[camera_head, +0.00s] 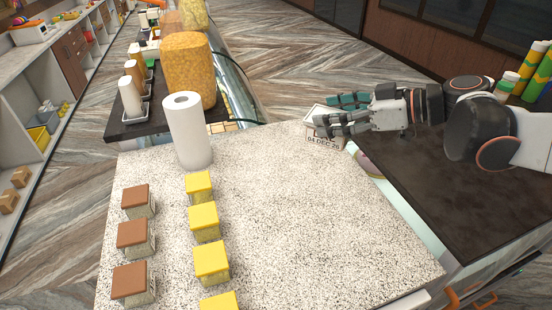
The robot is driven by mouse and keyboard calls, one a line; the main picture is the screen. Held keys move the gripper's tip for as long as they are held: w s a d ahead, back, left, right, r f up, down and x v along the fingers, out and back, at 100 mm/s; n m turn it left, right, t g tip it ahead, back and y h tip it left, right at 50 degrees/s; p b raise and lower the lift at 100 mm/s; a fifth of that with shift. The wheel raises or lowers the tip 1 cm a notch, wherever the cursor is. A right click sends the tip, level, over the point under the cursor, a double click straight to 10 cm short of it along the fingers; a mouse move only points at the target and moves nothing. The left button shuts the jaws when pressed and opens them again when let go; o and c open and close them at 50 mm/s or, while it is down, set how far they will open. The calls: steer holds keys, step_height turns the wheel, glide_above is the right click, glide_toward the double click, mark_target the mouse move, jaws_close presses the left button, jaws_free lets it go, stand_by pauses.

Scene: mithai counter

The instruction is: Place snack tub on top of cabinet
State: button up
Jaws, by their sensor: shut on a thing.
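Several small clear tubs stand in two columns on the speckled countertop, one column with yellow lids, such as this snack tub (204,221), and one with brown lids, such as this tub (136,237). I cannot tell which tub is the task's one. My gripper (335,115) is at the far right of the countertop, well away from the tubs. Its fingers are around a small white date block (325,138) marked "04 DEC", and are shut on it as far as I can see. The fingers hide part of the block. I cannot tell which cabinet is meant.
A white paper roll (187,131) stands upright at the countertop's back left. Large snack-filled jars (188,70) and small containers line the dark counter behind. Shelves and drawers (70,50) run along the left. Green-yellow bottles (535,65) stand at right. The middle countertop (290,215) is clear.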

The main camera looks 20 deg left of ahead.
step_height(320, 180, down, 20)
steer(key=b, duration=0.3)
steer(key=shift+w, duration=0.1)
steer(key=shift+r, duration=0.15)
steer(key=o, duration=1.1)
steer(key=shift+o, duration=0.2)
steer(key=v, duration=1.2)
steer(key=shift+p, duration=0.45)
